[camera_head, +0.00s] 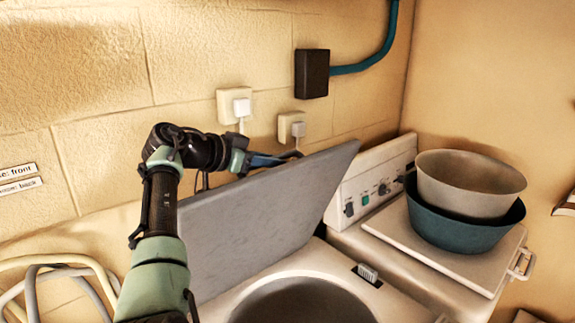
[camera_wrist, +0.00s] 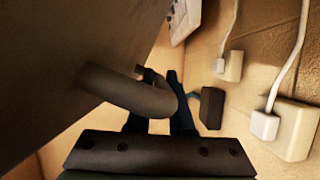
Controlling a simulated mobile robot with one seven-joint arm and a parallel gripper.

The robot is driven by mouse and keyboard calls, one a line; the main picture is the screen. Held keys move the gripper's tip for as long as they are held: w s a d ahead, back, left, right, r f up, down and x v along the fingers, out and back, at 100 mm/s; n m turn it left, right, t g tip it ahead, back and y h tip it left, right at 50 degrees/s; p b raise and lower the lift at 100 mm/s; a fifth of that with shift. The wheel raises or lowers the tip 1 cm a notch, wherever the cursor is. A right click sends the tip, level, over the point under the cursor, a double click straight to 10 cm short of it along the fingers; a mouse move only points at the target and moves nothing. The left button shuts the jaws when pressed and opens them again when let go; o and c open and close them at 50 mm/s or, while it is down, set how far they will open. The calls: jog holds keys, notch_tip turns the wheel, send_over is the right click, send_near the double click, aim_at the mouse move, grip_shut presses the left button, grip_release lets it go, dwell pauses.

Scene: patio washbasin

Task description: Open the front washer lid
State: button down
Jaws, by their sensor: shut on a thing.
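The front washer lid (camera_head: 265,215) is a flat grey panel standing steeply raised above the washer, tilted back towards the wall. The round tub opening (camera_head: 305,303) below it is uncovered. In the wrist view the lid's underside or face (camera_wrist: 65,60) fills the left, with a curved dark handle (camera_wrist: 125,90) on it. My gripper (camera_head: 285,158) is behind the lid's upper edge, its tips partly hidden. In the wrist view my gripper (camera_wrist: 160,80) is shut on the handle, which crosses in front of its fingers.
A second washer with a control panel (camera_head: 372,182) stands to the right. A grey basin (camera_head: 470,180) nested in a teal basin (camera_head: 463,228) rests on its closed lid (camera_head: 388,233). Wall sockets (camera_head: 235,103), a dark box (camera_head: 312,73) and hoses (camera_head: 60,262) are close by.

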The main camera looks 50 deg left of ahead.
jog(key=shift+a, duration=0.25)
jog(key=c, duration=0.8)
grip_release()
jog(key=shift+s, duration=0.15)
jog(key=b+v, duration=0.5)
jog(key=v, duration=0.7)
jog(key=shift+s+r+b, duration=0.2)
jog(key=shift+s+b, duration=0.1)
